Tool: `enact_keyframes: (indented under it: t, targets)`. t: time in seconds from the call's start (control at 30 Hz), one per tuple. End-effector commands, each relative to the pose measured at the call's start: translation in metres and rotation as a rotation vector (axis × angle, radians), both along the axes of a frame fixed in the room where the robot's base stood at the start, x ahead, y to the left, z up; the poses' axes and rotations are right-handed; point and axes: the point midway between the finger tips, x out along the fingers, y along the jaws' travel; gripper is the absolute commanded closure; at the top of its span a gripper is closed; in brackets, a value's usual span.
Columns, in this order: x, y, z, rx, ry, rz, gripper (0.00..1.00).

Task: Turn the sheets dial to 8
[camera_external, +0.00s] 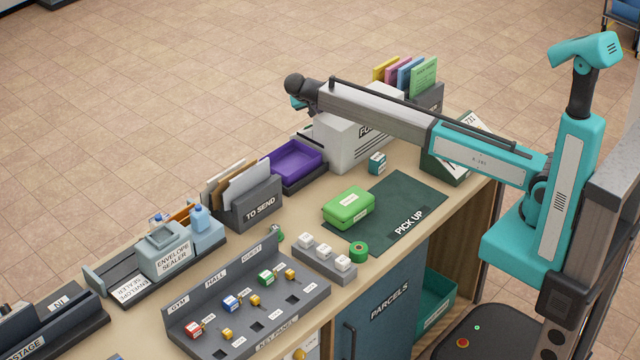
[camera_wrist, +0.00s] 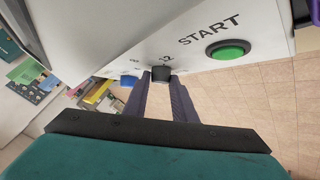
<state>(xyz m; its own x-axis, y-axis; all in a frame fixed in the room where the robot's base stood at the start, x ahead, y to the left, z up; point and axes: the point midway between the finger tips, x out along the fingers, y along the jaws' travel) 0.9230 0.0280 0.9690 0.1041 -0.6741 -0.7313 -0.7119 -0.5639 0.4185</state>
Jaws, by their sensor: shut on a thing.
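The sheets dial is a small dark knob (camera_wrist: 161,74) on the white panel of the folder machine (camera_wrist: 235,22). Its two sides are between my gripper's (camera_wrist: 160,84) fingers, which are shut on it. A number that looks like 12 is printed by the knob; other small marks to its left are too small to read. The dial's pointer cannot be made out. In the external view the white folder machine (camera_external: 350,145) stands at the back of the counter. My gripper (camera_external: 298,102) is at its far side, and the dial is hidden there.
A green START button (camera_wrist: 228,50) sits right of the dial. A purple tray (camera_external: 292,165) stands left of the machine, and a rack of coloured folders (camera_external: 424,95) stands behind it.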

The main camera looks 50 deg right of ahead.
Motion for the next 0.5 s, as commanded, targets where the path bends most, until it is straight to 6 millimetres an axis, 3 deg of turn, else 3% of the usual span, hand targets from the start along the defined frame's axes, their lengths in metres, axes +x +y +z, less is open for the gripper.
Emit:
enact_keyframes:
  t: [0.43, 0.47, 0.5]
  targets:
    - [0.0, 0.0007, -0.0003, -0.005, 0.001, -0.01, 0.98]
    - [0.0, 0.0007, -0.0003, -0.005, 0.001, -0.01, 0.72]
    - [0.0, 0.0007, -0.0003, -0.005, 0.001, -0.01, 0.66]
